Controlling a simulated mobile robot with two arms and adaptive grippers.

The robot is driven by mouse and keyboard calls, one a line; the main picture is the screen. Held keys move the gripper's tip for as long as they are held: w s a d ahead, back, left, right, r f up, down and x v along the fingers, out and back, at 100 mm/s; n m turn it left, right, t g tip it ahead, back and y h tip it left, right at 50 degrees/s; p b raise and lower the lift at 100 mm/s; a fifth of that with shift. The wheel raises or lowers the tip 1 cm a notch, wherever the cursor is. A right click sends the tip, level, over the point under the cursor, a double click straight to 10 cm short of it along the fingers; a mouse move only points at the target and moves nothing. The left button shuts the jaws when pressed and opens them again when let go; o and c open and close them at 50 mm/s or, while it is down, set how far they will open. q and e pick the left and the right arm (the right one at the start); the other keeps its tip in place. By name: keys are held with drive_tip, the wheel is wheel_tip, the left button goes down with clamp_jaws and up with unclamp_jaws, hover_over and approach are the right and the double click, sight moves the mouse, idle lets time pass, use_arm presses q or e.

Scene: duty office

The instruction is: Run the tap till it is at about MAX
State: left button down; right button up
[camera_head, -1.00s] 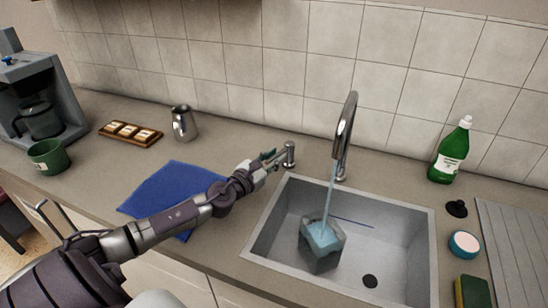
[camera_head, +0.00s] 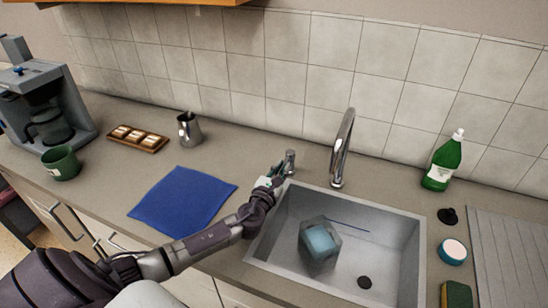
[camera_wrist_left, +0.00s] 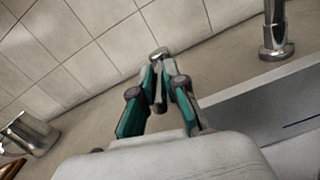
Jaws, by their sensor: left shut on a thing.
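The tap's curved chrome spout (camera_head: 344,145) stands behind the sink; no stream falls from it. Its separate chrome lever post (camera_head: 290,160) is to the left of it. My left gripper (camera_head: 275,174) is at this lever and shut on it; the lever's chrome top (camera_wrist_left: 159,53) shows between the fingers (camera_wrist_left: 158,88) in the left wrist view. A clear, see-through container (camera_head: 318,258) stands in the sink, with blue-looking water (camera_head: 320,240) in it. I cannot make out a MAX mark. My right gripper is not in view.
The grey sink (camera_head: 385,235) has a dark drain (camera_head: 365,283). A green bottle (camera_head: 442,165), black plug (camera_head: 447,216), round blue-rimmed tub (camera_head: 452,250) and sponge (camera_head: 456,294) are to the right. A blue cloth (camera_head: 182,203), metal jug (camera_head: 189,129), green mug (camera_head: 60,163) and coffee machine (camera_head: 45,105) are left.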

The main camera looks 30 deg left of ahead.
use_arm(q)
drive_tip(key=shift+d, duration=0.1)
drive_tip(key=c, duration=1.2)
unclamp_jaws()
drive_tip(key=s, duration=0.4)
drive_tip(key=s+d, duration=0.1)
drive_tip(key=s, duration=0.3)
drive_tip(key=s+d, duration=0.1)
drive_tip(key=s, duration=0.2)
drive_tip(key=shift+s+d, duration=0.2)
drive_tip(key=shift+s, duration=0.2)
